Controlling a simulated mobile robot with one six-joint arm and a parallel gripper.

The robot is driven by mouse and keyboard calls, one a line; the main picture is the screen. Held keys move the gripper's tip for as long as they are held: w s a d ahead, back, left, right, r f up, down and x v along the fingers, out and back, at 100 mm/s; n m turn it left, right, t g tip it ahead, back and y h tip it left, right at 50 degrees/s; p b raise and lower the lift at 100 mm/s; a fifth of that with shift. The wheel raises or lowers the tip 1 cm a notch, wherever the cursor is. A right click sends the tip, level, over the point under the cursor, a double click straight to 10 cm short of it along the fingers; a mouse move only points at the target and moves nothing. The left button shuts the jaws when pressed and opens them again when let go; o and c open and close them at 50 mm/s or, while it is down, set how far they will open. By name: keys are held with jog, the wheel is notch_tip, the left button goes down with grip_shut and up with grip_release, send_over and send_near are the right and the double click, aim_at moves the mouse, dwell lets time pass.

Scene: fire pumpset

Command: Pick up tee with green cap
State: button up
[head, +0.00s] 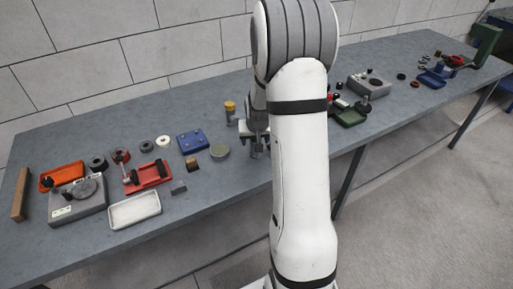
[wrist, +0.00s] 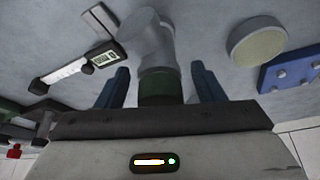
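In the wrist view a grey pipe tee (wrist: 150,42) with a dark green cap (wrist: 160,88) sits between the two fingers of my gripper (wrist: 160,88). The cap end is nearest the gripper body. A narrow gap shows on each side between the fingers and the cap, so my gripper looks open around it. In the head view my gripper (head: 256,133) is low over the table, beside my large white arm link. The arm hides much of it, and the tee is hard to make out there.
On the grey table (head: 240,192), a round green-grey disc (head: 220,151), a blue block (head: 193,141) and a yellow-capped part (head: 230,108) stand left of my gripper. A caliper-like tool with a display (wrist: 85,62) lies close by. A red tray (head: 147,175) and a white tray (head: 134,210) are further left.

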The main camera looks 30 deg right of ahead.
jog(key=c, duration=1.3)
jog(key=shift+o, duration=0.2)
jog(key=shift+r, duration=0.1)
